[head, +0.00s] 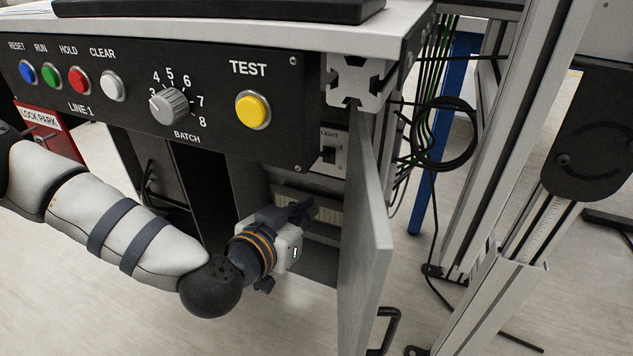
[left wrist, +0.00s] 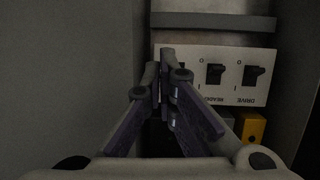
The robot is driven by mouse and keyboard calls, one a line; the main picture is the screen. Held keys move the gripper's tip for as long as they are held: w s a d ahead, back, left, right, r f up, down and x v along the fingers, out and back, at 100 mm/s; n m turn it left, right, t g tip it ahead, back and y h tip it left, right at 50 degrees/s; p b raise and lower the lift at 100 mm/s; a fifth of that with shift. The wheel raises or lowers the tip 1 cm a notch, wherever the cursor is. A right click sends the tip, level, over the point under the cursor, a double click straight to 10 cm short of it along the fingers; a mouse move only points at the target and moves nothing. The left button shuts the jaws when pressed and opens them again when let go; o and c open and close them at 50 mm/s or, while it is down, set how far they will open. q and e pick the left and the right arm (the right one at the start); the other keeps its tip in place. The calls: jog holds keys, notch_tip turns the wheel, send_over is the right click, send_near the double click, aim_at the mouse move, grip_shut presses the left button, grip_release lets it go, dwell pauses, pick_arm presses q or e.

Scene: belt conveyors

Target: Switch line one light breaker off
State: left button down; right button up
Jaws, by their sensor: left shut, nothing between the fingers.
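The light breaker (head: 328,155) is a black toggle on a pale plate marked LIGHT, inside the cabinet under the LINE 1 panel, in the head view. My left gripper (head: 305,208) reaches into the cabinet below that breaker. In the left wrist view my left gripper (left wrist: 166,62) is shut and empty, its fingertips in front of the left part of the breaker plate (left wrist: 246,57). Two black toggles show to their right: the drive breaker (left wrist: 253,76) and a middle breaker (left wrist: 215,73) with a partly covered label. The fingers hide the plate's left part. My right gripper is not in view.
The open grey cabinet door (head: 367,230) stands just right of my left gripper. Above is the LINE 1 panel (head: 215,75) with buttons and a batch knob (head: 170,106). A yellow block (left wrist: 253,127) sits below the plate.

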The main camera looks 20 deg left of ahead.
pick_arm(q)
jog(key=t+y, duration=0.1)
jog(key=t, duration=0.1)
send_near(332, 138)
jog(key=s, duration=0.3)
jog(key=shift+s+a+r+n, duration=0.1)
jog(key=shift+r+n, duration=0.2)
jog(key=shift+r, duration=0.05)
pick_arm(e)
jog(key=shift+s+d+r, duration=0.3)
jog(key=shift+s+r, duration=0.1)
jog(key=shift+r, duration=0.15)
pick_arm(q)
jog(key=w+b, duration=0.1)
jog(key=w, duration=0.1)
jog(key=w+f+b, duration=0.1)
jog(key=w, duration=0.5)
jog(key=shift+w+f+b, duration=0.2)
jog(key=shift+f+b, duration=0.2)
jog(key=shift+w+d+r, duration=0.1)
jog(key=shift+w+d, duration=0.15)
jog(key=shift+w, duration=0.45)
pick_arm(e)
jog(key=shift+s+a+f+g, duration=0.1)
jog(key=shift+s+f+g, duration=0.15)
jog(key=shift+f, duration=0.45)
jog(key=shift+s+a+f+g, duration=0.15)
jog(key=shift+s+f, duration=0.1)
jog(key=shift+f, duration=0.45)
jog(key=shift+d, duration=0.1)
